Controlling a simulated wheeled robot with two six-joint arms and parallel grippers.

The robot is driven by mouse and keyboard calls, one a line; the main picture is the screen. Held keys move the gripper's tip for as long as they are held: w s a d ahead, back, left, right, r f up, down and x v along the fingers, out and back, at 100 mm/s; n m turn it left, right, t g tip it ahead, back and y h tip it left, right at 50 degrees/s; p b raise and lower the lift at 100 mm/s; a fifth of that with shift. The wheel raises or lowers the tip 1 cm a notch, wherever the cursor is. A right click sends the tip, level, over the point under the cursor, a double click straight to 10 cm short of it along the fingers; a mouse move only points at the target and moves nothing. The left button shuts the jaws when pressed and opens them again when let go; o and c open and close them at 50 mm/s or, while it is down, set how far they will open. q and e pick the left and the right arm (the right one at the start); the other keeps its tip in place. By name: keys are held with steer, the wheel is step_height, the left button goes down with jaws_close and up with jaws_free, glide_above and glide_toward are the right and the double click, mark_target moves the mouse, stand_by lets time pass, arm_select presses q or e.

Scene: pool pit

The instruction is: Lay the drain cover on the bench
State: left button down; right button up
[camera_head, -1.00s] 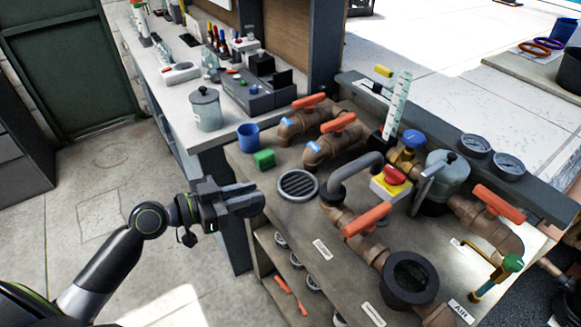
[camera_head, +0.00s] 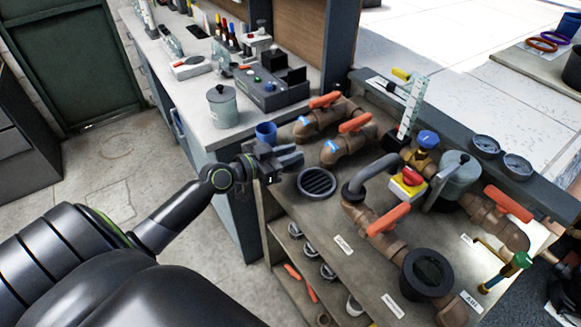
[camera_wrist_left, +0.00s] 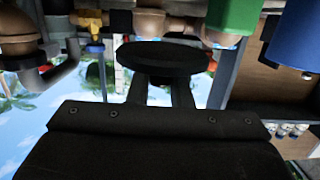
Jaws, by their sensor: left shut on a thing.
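My left gripper (camera_head: 290,159) is above the left end of the pipe bench (camera_head: 330,226), its fingers pointing right. In the left wrist view its fingers are shut on a dark round disc (camera_wrist_left: 163,57), which I take for the drain cover. My right gripper is not in view.
A blue cup (camera_head: 266,132) stands behind the gripper. A green block (camera_wrist_left: 233,14) is close by, hidden in the head view. Bronze pipes with orange handles (camera_head: 388,218) and a grey bent pipe (camera_head: 372,174) rise right of the grate. Bare bench lies in front of it.

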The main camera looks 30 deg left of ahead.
arm_select(q)
steer(key=shift+f+b, duration=0.5)
steer(key=shift+f, duration=1.5)
steer(key=shift+f+b, duration=0.6)
steer(key=shift+b, duration=0.2)
steer(key=c, duration=1.3)
jaws_free()
